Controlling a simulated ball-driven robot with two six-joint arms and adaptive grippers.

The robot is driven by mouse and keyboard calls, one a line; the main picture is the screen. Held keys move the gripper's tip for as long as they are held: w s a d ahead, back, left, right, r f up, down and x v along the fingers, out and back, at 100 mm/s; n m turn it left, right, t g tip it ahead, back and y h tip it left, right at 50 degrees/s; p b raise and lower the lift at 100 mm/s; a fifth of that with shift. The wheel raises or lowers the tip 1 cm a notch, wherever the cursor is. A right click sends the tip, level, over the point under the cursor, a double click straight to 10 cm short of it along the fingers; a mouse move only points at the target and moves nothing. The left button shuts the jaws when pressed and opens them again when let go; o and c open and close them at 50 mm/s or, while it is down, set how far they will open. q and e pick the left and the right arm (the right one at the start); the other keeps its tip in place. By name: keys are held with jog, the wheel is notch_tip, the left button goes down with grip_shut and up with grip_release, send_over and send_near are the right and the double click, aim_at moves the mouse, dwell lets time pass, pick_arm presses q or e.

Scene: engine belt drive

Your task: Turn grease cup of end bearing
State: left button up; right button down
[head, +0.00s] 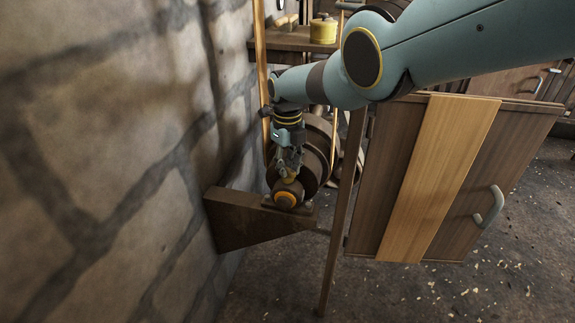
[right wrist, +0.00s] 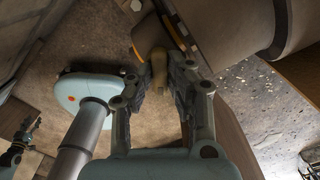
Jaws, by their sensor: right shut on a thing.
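The end bearing (head: 285,198) is a dark housing with an orange ring, on a brown wall bracket (head: 240,222). My right gripper (head: 289,168) reaches down onto its top. The grease cup (right wrist: 159,68) is a small brass piece on the bearing. In the right wrist view my right gripper (right wrist: 160,82) has its two fingers on either side of it, shut on it. In the head view the fingers mostly hide the cup. What looks like my left gripper (right wrist: 30,126) is small at the lower left of the right wrist view; its jaws are unclear.
Dark pulleys on a shaft (head: 318,150) stand just behind the bearing. The stone wall (head: 110,130) is close on the left. A wooden cabinet panel (head: 435,180) with a grey handle stands at right. A yellow tin (head: 323,30) sits on a shelf behind. Bare floor lies in front.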

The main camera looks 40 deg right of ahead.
jog(key=shift+m, duration=0.9)
jog(key=c, duration=1.3)
grip_release()
